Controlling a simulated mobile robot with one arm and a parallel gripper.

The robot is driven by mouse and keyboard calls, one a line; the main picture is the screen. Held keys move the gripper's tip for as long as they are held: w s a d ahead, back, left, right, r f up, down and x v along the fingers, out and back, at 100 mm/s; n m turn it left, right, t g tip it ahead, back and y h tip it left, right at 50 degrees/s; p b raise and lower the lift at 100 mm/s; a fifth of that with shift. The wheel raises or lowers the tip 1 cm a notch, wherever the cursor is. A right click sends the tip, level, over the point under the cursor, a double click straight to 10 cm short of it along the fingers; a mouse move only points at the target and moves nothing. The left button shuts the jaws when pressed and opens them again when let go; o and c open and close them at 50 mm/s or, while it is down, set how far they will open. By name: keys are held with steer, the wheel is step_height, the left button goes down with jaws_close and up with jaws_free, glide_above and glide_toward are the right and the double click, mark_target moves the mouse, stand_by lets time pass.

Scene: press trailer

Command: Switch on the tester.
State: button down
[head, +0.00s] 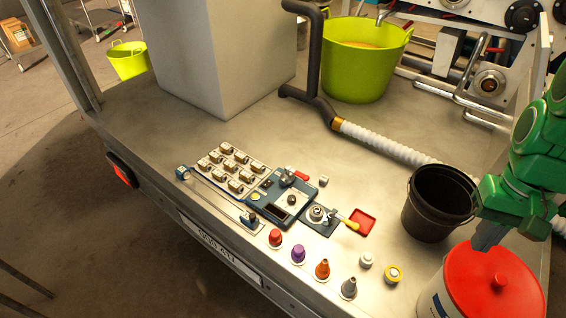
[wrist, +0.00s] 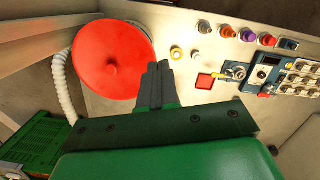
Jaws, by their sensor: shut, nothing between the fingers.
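A blue device with a pale face, a dark window, a dark knob and a red-handled part, apparently the tester (head: 283,199), lies on the metal deck. It also shows at the right of the wrist view (wrist: 262,76). A small plate with a round metal fitting (head: 317,213) and a yellow-handled lever (head: 348,223) sits beside it. I cannot read the switch's state. My gripper (head: 487,238) is shut and empty, well to the right of the device, and appears above or beside the red-lidded tub (head: 496,281). Its closed fingers also show in the wrist view (wrist: 156,75).
A black bucket (head: 437,203) stands between my gripper and the device. Coloured cones (head: 322,270) line the deck's front edge, near a red tray (head: 363,220). A block of small cells (head: 229,169) lies left. A white hose (head: 385,147) and green tub (head: 362,75) are behind.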

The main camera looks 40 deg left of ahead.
steer(key=w+a+f+n, duration=0.3)
steer(key=w+a, duration=0.6)
steer(key=a, duration=0.4)
steer(key=w+a+f+n, duration=0.2)
steer(key=w+a+n, duration=0.2)
steer(key=w+a, duration=0.65)
steer(key=n, duration=0.7)
glide_above(265, 186)
steer(key=w, duration=0.2)
step_height(265, 186, down, 17)
steer(key=shift+a, duration=0.15)
steer(key=f, duration=0.4)
steer(key=s+f, duration=0.1)
steer(key=f, duration=0.8)
steer(key=shift+s+f, duration=0.3)
steer(key=shift+f, duration=0.05)
